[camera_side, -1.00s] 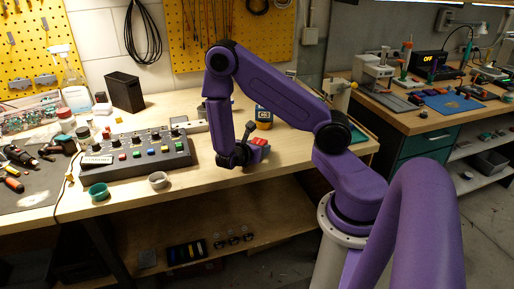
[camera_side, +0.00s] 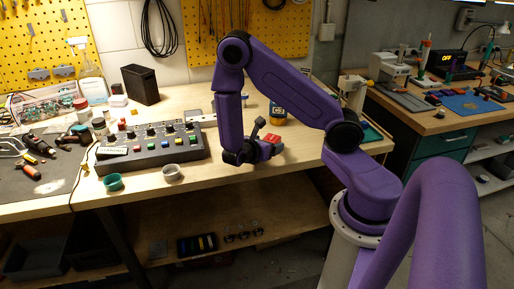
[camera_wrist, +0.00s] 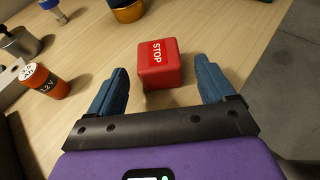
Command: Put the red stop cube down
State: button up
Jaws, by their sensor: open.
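The red stop cube (camera_wrist: 159,64), with a white STOP label on top, appears to rest on the wooden bench in the wrist view. My gripper (camera_wrist: 162,75) is open, its two blue fingers on either side of the cube's near part, with a visible gap on each side. The cube's far part reaches past the fingertips. In the side view the red cube (camera_side: 273,138) shows small at my gripper (camera_side: 268,149), low near the bench's front edge; the fingers partly hide it there.
An orange and black battery (camera_wrist: 41,81) and a metal cup (camera_wrist: 19,42) stand left of my gripper. An orange round container (camera_wrist: 127,11) is beyond the cube. A control box with knobs (camera_side: 153,147) lies left. The bench edge (camera_wrist: 222,50) is close on the right.

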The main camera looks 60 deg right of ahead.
jog(key=v, duration=0.8)
jog(key=shift+a, duration=0.15)
jog(key=shift+s+a+r, duration=0.15)
jog(key=shift+a+r, duration=0.2)
jog(key=shift+a, duration=0.1)
jog(key=s+a+r+m+y, duration=0.2)
jog(key=s+a+r+y, duration=0.2)
jog(key=s+a+y, duration=0.3)
jog(key=s+a+r+m+y, duration=0.3)
jog(key=s+a+r+y, duration=0.2)
jog(key=s, duration=0.5)
jog(key=shift+s+a+y, duration=0.35)
jog(key=shift+a+y, duration=0.55)
jog(key=shift+a, duration=0.25)
